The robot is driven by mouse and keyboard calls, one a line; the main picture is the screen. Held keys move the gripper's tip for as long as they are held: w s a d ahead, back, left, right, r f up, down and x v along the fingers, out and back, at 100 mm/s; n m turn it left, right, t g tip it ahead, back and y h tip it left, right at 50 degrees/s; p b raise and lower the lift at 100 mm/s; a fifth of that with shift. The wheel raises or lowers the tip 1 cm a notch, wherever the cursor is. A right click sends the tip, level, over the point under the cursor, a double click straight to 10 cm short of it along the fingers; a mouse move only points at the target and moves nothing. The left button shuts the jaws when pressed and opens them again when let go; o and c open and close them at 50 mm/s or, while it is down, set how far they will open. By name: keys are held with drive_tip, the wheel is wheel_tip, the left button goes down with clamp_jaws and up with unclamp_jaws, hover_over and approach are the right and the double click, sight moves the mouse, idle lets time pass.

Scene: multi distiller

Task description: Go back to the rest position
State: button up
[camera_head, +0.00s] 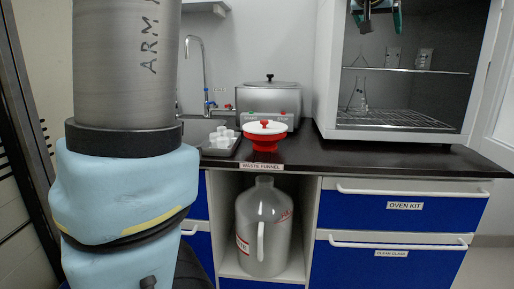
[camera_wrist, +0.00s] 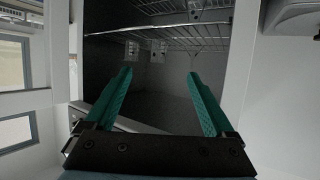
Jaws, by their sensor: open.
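My gripper (camera_wrist: 160,85) has two green fingers spread wide apart in the wrist view, with nothing between them. It faces the dark inside of an oven-like cabinet (camera_wrist: 220,65), and the wrist picture looks turned on its side or upside down. In the head view the gripper (camera_head: 382,20) shows only in part at the top right edge, in front of the cabinet's upper opening. My arm fills the left of the head view.
The cabinet (camera_head: 325,100) stands open on a black counter (camera_head: 310,150), with glassware (camera_head: 359,97) on its wire rack. A red and white waste funnel (camera_head: 265,143), a tray (camera_head: 222,151) of white pieces, a steel bath (camera_head: 283,100) and a tap stand left. A large jug (camera_head: 265,230) sits below.

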drive_tip(key=w+a+f+n+g+y+p, duration=0.1)
drive_tip(key=a+f+n+g+y+p, duration=0.4)
drive_tip(key=a+f, duration=1.2)
drive_tip(key=s+a+f+g+y+p, duration=0.1)
drive_tip(key=s+a+f+p, duration=0.2)
drive_tip(key=s+a, duration=0.2)
drive_tip(key=s+a+f+n+g+y+p, duration=0.1)
drive_tip(key=s+a+f+p, duration=0.2)
drive_tip(key=s+a, duration=0.3)
drive_tip(key=s+a+f+g+y+p, duration=0.1)
drive_tip(key=s+a+f+g+p, duration=0.1)
drive_tip(key=s+a, duration=0.4)
drive_tip(key=a+f+p, duration=0.1)
drive_tip(key=a+p, duration=0.1)
drive_tip(key=shift+s+a+f, duration=0.2)
drive_tip(key=shift+a+f, duration=0.1)
